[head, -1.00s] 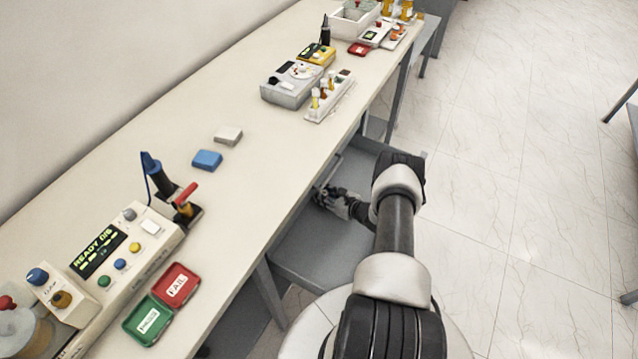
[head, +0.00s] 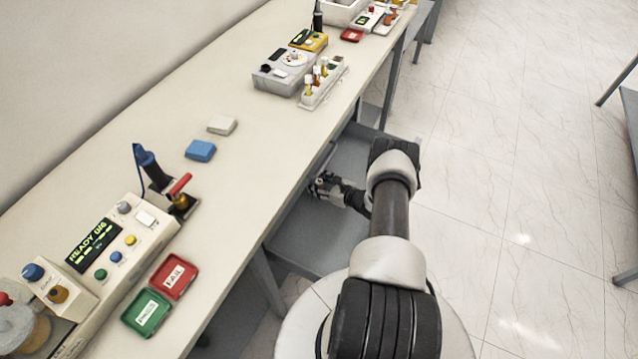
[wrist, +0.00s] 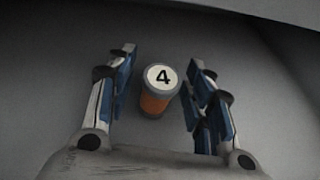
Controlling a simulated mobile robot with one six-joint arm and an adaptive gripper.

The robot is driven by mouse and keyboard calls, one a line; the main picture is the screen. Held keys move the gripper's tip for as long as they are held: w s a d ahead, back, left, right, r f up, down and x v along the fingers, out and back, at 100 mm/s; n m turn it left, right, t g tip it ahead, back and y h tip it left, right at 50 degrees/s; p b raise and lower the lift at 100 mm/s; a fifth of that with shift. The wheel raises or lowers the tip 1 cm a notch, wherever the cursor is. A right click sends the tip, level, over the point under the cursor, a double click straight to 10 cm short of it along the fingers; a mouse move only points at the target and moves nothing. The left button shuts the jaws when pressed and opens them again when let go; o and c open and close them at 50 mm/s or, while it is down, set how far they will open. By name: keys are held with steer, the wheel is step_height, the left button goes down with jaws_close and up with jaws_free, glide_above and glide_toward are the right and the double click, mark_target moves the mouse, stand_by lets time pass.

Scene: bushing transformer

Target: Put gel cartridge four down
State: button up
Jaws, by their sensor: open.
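Gel cartridge four (wrist: 159,88) shows in the wrist view as a small cylinder with a white top marked "4" and an orange band lower down. It appears to stand on a plain grey surface, slightly tilted in the picture. My gripper (wrist: 160,62) is open, with one blue-padded finger on each side of the cartridge and a visible gap to both. In the head view my gripper (head: 326,187) is low inside the open grey drawer (head: 305,238) under the bench. The cartridge cannot be made out there.
The bench (head: 245,175) edge overhangs the drawer close to my gripper. On top are a blue block (head: 200,150), a pale block (head: 222,125), a tube rack (head: 325,85), a red tray (head: 173,277) and a green tray (head: 146,313).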

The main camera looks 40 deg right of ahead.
steer(key=shift+r, duration=0.1)
steer(key=shift+s+r+p, duration=0.15)
steer(key=shift+p, duration=0.25)
steer(key=p+v, duration=1)
steer(key=p, duration=0.1)
steer(key=shift+s+d+r+p, duration=0.1)
steer(key=shift+s+r+p, duration=0.1)
steer(key=shift+p, duration=0.15)
steer(key=shift+s+p, duration=0.35)
steer(key=shift+s, duration=0.25)
